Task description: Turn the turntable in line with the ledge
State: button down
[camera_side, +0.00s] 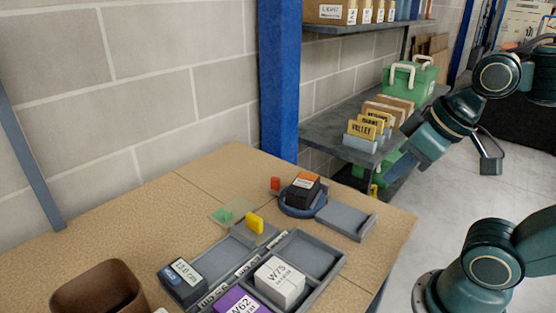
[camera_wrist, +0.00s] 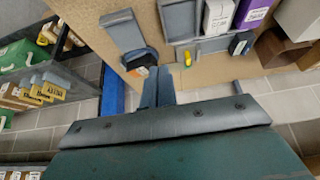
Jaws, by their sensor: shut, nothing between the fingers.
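The turntable (camera_side: 290,209) is a round blue-grey disc near the table's right end. A dark box with an orange top (camera_side: 302,190) stands on it. The ledge (camera_side: 348,219) is a flat grey tray with a raised end, just right of the turntable. In the wrist view the ledge (camera_wrist: 122,31) lies above the turntable, and the box (camera_wrist: 141,71) is partly hidden by my fingers. My gripper (camera_wrist: 157,70) is shut and empty. The side view shows my arm right of the table, its end raised and apart from the turntable. The turntable's exact angle is unclear.
A yellow piece (camera_side: 254,222) and a grey divided tray (camera_side: 320,284) with white and purple boxes are nearer. A brown bin (camera_side: 95,290) stands front left. A blue post (camera_side: 279,80) and loaded shelves (camera_side: 330,135) stand behind.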

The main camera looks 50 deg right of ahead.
jog(key=c, duration=1.6)
grip_release()
jog(key=shift+o, duration=1.2)
jog(key=shift+w+r, duration=0.15)
jog(key=shift+w, duration=0.05)
jog(key=w+d+r+n+g, duration=0.1)
jog(key=w+g, duration=0.1)
jog(key=w, duration=0.7)
jog(key=w+d+r+n+g, duration=0.1)
jog(key=w+d+r, duration=0.1)
jog(key=w, duration=0.7)
jog(key=w+d+f+g, duration=0.1)
jog(key=w+d+f, duration=0.1)
jog(key=w+f, duration=0.3)
jog(key=w+d+f+n+g, duration=0.1)
jog(key=w+f, duration=0.4)
jog(key=w, duration=0.5)
jog(key=shift+w+d+f+g, duration=0.25)
jog(key=shift+d+g, duration=0.05)
jog(key=shift+d, duration=0.6)
